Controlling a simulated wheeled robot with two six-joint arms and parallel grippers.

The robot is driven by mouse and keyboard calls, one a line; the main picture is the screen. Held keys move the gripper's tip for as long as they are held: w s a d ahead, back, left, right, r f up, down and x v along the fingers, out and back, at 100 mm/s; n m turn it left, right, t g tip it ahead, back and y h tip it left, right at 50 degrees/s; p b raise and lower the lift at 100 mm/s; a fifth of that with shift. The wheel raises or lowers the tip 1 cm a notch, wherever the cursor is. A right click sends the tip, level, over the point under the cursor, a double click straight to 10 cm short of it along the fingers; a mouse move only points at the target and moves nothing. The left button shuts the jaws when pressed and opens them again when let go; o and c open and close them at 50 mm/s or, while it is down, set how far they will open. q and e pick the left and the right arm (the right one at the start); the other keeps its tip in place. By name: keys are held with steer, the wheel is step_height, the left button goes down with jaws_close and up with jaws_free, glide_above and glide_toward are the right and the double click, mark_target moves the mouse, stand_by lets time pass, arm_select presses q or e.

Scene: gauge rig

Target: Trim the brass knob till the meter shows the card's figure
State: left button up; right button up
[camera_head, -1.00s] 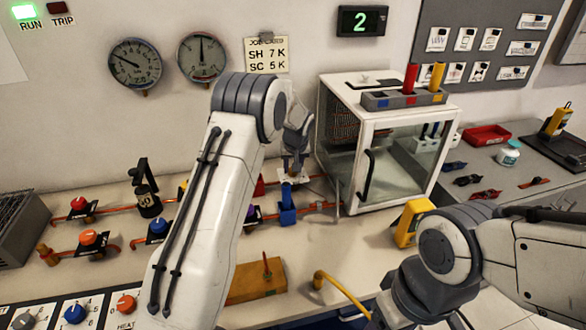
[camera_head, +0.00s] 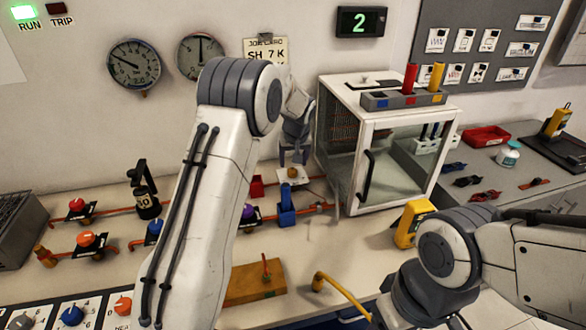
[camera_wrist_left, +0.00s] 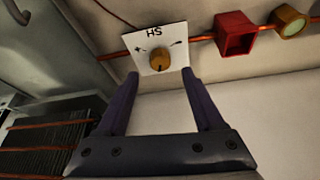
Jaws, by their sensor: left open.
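The brass knob (camera_head: 292,172) sits on a white plate left of the glass-fronted cabinet. In the left wrist view the knob (camera_wrist_left: 159,60) is on its plate (camera_wrist_left: 176,43) marked SH, with plus and minus marks. My left gripper (camera_head: 295,153) is open above the knob. In the wrist view its fingers (camera_wrist_left: 160,76) point at the plate, one to each side, with the knob beyond the tips, not gripped. The digital meter (camera_head: 361,21) shows 2. The job card (camera_head: 264,50) shows SH 7 K; my arm hides its lower line. My right gripper is out of view.
The cabinet (camera_head: 383,140) stands close right of the knob. Two dial gauges (camera_head: 135,65) hang on the wall.

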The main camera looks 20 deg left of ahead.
arm_select(q)
steer(key=v, duration=0.6)
steer(key=s+d+r+m+g+h, duration=0.25)
steer(key=s+d+m, duration=0.45)
steer(key=s+d, duration=1.15)
steer(key=s+f+m+g, duration=0.1)
steer(key=s+m, duration=0.4)
steer(key=s, duration=1.8)
steer(key=shift+s+f+m, duration=0.35)
steer(key=shift+f+m, duration=0.05)
steer(key=shift+f, duration=0.4)
steer(key=shift+g+h, duration=0.25)
